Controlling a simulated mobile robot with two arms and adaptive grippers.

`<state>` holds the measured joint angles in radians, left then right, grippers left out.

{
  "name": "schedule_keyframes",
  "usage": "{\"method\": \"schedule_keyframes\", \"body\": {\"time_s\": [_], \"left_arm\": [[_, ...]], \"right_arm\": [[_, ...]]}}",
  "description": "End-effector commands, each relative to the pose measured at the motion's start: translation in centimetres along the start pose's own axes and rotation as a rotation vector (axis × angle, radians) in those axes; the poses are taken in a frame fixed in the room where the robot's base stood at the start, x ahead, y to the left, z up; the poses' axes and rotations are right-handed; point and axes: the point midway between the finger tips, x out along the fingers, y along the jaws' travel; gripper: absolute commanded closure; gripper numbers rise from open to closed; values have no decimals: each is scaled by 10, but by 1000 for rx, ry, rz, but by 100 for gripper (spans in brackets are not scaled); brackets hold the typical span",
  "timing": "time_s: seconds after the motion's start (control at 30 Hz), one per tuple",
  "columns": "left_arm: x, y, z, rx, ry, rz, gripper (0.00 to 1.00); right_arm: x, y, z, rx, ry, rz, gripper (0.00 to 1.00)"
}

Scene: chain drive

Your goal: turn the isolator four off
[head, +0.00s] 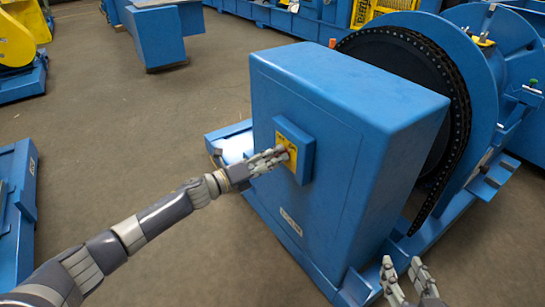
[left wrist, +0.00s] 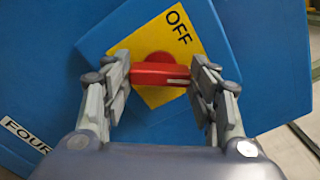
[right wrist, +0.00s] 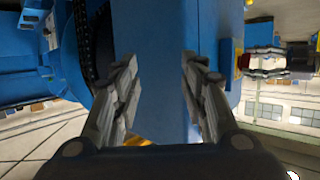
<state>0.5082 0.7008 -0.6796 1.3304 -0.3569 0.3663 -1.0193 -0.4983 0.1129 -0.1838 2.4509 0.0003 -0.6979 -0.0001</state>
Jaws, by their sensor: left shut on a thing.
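The isolator is a red rotary handle (left wrist: 160,74) on a yellow plate (left wrist: 155,95) marked OFF, set on a raised blue box. A white label reading FOUR (left wrist: 22,135) is on the cabinet beside it. My left gripper (head: 280,155) is at the handle, with its fingers on the two ends of it. In the left wrist view the handle lies nearly level across the picture, and the OFF mark is at the upper right of it. In the head view the fingers hide most of the handle. My right gripper (head: 405,272) is open and empty, low beside the cabinet.
The blue cabinet (head: 340,85) carries the isolator on its front face. A large dark chain wheel (head: 400,55) with a chain stands behind it on a blue base. Other blue and yellow machines (head: 165,35) stand further back.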

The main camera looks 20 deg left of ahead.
Motion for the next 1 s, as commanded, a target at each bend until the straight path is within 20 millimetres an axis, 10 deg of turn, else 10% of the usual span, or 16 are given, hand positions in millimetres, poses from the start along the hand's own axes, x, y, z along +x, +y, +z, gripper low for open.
{"method": "schedule_keyframes", "body": {"time_s": [0.67, 1.0], "left_arm": [[0, -1, 1, -536, -1, 2, 70], [0, 0, 1, -848, 0, 2, 70]], "right_arm": [[-121, 21, 154, 18, -911, 53, 60], [-132, 21, 139, 19, -937, 54, 60]]}}
